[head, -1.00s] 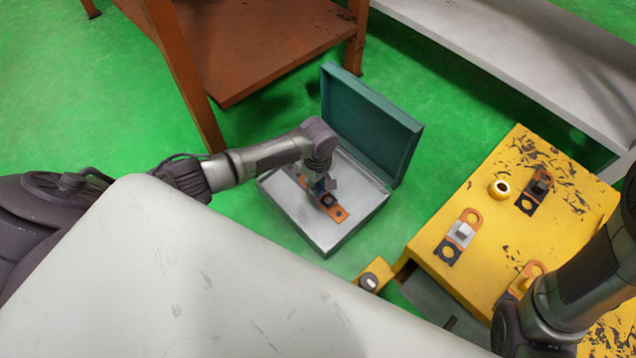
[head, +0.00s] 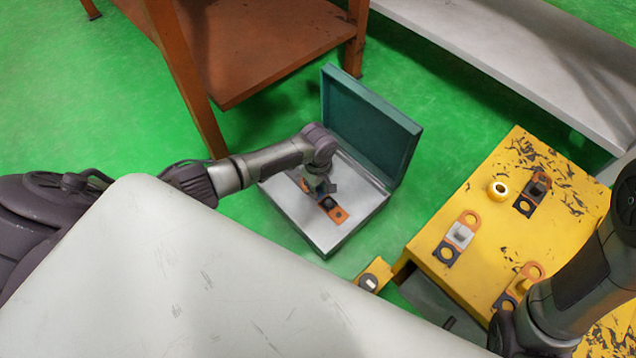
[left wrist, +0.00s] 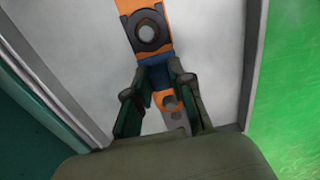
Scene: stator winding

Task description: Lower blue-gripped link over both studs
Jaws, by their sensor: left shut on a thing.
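My left gripper (head: 317,187) reaches down into the open case (head: 290,215) and is shut on the blue grip (left wrist: 157,74) of a link. The link's orange end with round holes (left wrist: 169,103) shows between my fingers in the left wrist view. Beyond the blue grip is an orange strip (left wrist: 158,18) with a dark square piece around a round grey stud (left wrist: 147,33). That dark piece also shows in the head view (head: 328,203), beside the gripper. A second stud cannot be made out. Whether the link touches the parts below cannot be told. My right gripper is out of view.
The case's teal lid (head: 368,125) stands open behind my left gripper. A pale surface (head: 190,290) fills the lower left foreground.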

